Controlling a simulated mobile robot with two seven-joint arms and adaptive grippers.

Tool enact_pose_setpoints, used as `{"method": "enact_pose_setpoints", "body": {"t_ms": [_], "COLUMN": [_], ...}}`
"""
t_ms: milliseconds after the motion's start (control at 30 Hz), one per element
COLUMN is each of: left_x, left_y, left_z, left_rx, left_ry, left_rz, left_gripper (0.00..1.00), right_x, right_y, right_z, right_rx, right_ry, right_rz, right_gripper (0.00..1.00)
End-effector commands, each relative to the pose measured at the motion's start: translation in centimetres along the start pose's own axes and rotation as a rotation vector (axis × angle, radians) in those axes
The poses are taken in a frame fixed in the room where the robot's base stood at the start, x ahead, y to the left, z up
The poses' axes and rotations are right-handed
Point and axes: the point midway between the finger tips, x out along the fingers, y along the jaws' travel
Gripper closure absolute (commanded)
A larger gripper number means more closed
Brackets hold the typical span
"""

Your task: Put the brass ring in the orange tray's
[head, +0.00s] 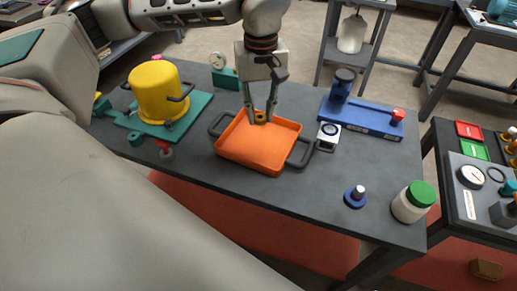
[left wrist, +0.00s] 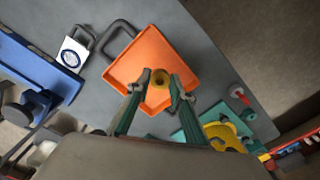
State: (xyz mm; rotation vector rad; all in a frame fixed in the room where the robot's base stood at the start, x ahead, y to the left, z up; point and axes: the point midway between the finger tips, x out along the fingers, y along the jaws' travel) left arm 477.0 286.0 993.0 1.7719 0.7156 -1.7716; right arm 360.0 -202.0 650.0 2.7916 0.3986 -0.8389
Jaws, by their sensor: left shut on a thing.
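The orange tray (head: 255,146) lies on the grey table with a dark handle at each side. It also shows in the left wrist view (left wrist: 130,66). My left gripper (head: 260,114) points down at the tray's far edge, its fingers closed on the small brass ring (head: 260,117). In the left wrist view the ring (left wrist: 160,78) sits between the fingertips (left wrist: 160,88), with the orange tray behind it. I cannot tell whether the ring touches the tray's floor. My right gripper is not in view.
A yellow pot (head: 158,92) stands on a green plate left of the tray. A small white-faced block (head: 328,136) is close to the tray's right handle. A blue vise-like base (head: 365,116), a blue knob (head: 355,196) and a green-lidded jar (head: 412,202) stand further right.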

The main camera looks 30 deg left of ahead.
Motion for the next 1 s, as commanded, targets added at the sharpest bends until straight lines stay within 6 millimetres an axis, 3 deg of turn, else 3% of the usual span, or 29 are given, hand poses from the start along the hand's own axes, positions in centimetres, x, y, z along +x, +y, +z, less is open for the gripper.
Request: {"method": "enact_pose_setpoints", "body": {"t_ms": [33,200,400,667,1000], "left_x": [1.6,5.7,9.7,11.4,15.4], "left_y": [-0.1,-0.1,-0.1,0.0,0.0], "left_z": [0.1,0.1,0.1,0.0,0.0], "left_rx": [0.0,0.001,0.0,0.001,0.0], "left_ry": [-0.006,-0.005,-0.003,-0.001,-0.001], "left_rz": [-0.004,-0.004,-0.002,0.001,0.0], "left_gripper": [1.0,1.0,1.0,1.0,1.0], "right_x": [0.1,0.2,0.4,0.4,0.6], "right_y": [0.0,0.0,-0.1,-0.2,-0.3], "right_z": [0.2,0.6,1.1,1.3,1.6], "right_rx": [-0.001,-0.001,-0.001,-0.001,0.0], "right_ry": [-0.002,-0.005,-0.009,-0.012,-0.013], "right_rz": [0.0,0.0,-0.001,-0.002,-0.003], "right_gripper": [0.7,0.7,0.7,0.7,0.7]}}
